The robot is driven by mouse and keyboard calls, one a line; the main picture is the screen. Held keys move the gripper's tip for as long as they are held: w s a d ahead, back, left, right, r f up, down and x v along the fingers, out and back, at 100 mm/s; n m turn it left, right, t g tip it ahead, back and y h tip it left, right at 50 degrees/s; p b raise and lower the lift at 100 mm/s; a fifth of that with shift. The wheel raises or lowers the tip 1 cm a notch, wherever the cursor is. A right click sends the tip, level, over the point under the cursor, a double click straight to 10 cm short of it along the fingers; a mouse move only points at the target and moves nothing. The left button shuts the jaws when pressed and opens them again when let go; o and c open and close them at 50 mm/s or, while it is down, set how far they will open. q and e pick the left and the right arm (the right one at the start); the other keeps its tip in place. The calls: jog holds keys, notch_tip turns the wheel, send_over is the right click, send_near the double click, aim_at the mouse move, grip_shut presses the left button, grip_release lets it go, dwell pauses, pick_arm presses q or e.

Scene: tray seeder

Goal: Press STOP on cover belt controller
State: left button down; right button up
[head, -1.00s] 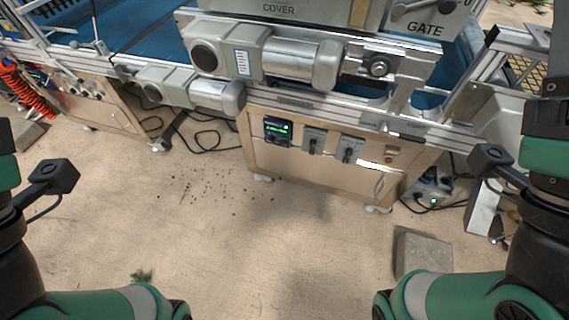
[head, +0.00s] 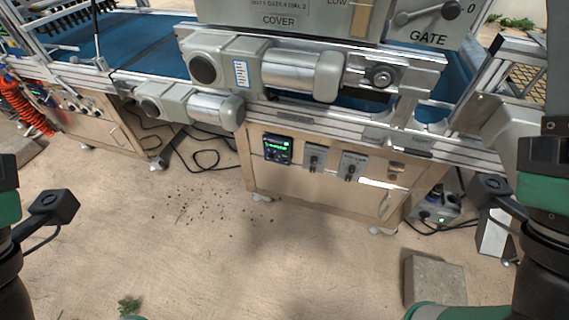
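A small dark controller with a lit green display (head: 277,149) sits on the front panel of the wooden cabinet (head: 300,185) under the cover unit. Its buttons are too small to read, so I cannot make out a STOP mark. To its right on the same panel are a grey switch box (head: 314,157) and a second switch box (head: 350,165). Parts of my two arms show at the left and right edges. Neither gripper is in the picture.
The grey cover hopper (head: 280,20) and silver motors (head: 303,75) jut out above the panel. A concrete block (head: 435,281) lies on the floor at right. Cables lie beside the cabinet. The sandy floor in front is mostly clear.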

grip_shut()
dwell(1.4)
